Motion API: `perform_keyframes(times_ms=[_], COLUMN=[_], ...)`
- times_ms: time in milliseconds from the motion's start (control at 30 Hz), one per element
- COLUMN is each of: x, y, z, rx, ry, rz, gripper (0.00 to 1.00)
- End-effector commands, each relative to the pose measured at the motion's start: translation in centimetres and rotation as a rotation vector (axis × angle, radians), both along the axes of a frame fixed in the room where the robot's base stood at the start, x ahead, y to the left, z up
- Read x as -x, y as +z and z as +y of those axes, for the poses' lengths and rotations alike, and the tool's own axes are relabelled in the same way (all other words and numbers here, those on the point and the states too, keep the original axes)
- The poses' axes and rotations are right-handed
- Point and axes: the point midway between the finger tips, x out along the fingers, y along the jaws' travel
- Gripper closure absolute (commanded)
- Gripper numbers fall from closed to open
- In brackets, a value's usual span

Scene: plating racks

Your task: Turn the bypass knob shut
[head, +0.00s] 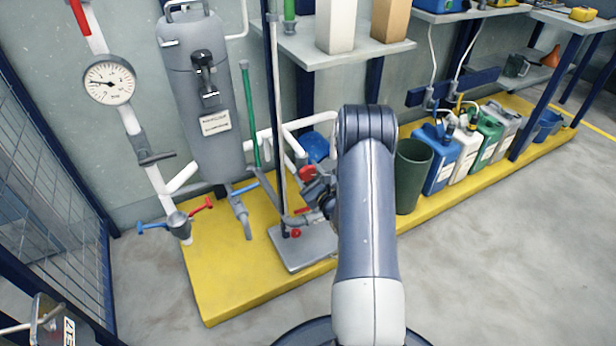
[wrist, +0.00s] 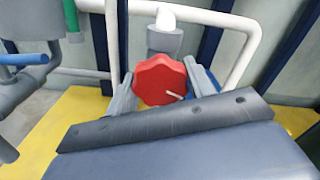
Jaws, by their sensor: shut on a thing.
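The bypass knob is a red, lobed knob (wrist: 160,80) with a short white mark near its lower right edge. It sits on a grey fitting in the white pipework. My gripper (wrist: 161,76) has one finger on each side of the knob and is shut on it. In the head view the red knob (head: 308,172) shows beside my gripper (head: 315,184), left of my forearm. My arm hides part of the knob's surroundings there, and the fingertips are hard to make out.
A grey tank (head: 205,100), a gauge (head: 109,80) and a valve with blue and red levers (head: 179,222) stand left. A green bin (head: 411,175) and several canisters stand right on the yellow platform (head: 225,285). A thin upright post (head: 277,120) rises just left of my gripper.

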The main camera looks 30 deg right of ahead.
Motion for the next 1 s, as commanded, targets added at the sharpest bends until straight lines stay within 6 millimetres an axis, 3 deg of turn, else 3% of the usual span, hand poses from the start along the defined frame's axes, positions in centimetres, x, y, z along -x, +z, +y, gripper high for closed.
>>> perform_keyframes(times_ms=[200,233,467,767,1000], x=[0.0,0.0,0.0,0.3,4.1], y=[0.0,0.0,0.0,0.0,0.1], z=[0.0,0.0,0.0,0.0,-0.3], rx=[-0.002,-0.003,-0.003,-0.004,-0.007], ry=[0.000,0.000,0.001,-0.001,-0.005], rz=[0.002,0.002,0.001,0.002,0.006], gripper=[0.72,0.46,0.28,0.27,0.27])
